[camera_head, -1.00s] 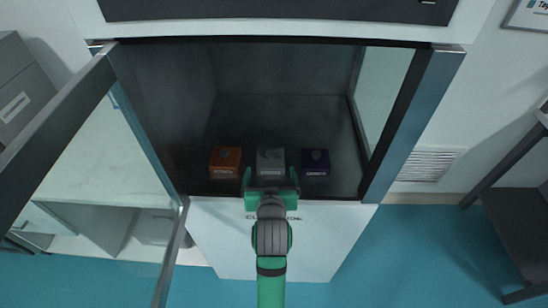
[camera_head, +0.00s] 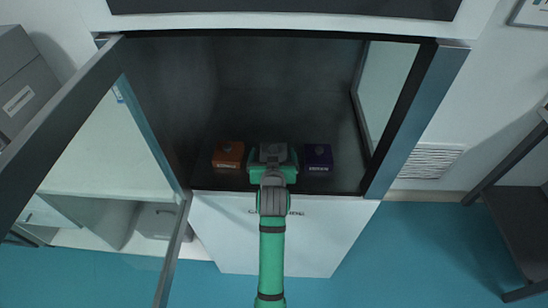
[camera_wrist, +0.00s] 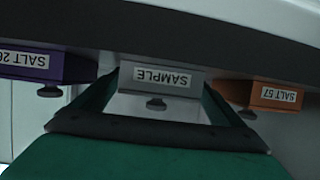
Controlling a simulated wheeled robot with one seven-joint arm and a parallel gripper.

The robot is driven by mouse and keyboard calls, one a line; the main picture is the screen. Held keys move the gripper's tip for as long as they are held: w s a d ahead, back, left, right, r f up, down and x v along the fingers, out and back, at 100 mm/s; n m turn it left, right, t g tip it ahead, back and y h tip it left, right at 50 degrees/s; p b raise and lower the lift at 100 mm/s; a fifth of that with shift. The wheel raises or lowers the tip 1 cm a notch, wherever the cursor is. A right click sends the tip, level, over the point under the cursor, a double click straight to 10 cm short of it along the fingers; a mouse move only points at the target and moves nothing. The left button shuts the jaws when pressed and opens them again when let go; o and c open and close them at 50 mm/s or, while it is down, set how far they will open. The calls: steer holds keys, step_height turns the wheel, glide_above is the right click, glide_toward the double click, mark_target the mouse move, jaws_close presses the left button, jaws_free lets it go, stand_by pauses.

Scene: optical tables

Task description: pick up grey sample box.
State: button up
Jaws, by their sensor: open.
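The grey sample box (camera_wrist: 162,80) shows in the wrist view with an upside-down "SAMPLE" label and a dark round knob on its front. It sits between the orange and purple boxes inside the open cabinet. My gripper (camera_head: 273,155) is open, with its green fingers to the left and right of the grey box in the wrist view. I cannot tell whether they touch it. In the head view my gripper covers most or all of the box.
An orange box (camera_head: 228,155) labelled "SALT 57" stands close on the left, and a purple salt box (camera_head: 318,158) close on the right. The cabinet's glass door (camera_head: 100,150) stands open on the left. The cabinet floor behind the boxes (camera_head: 285,112) is clear.

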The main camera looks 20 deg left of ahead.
steer(key=shift+w, duration=0.1)
steer(key=c, duration=1.4)
steer(key=shift+d+r, duration=0.1)
steer(key=shift+d, duration=0.05)
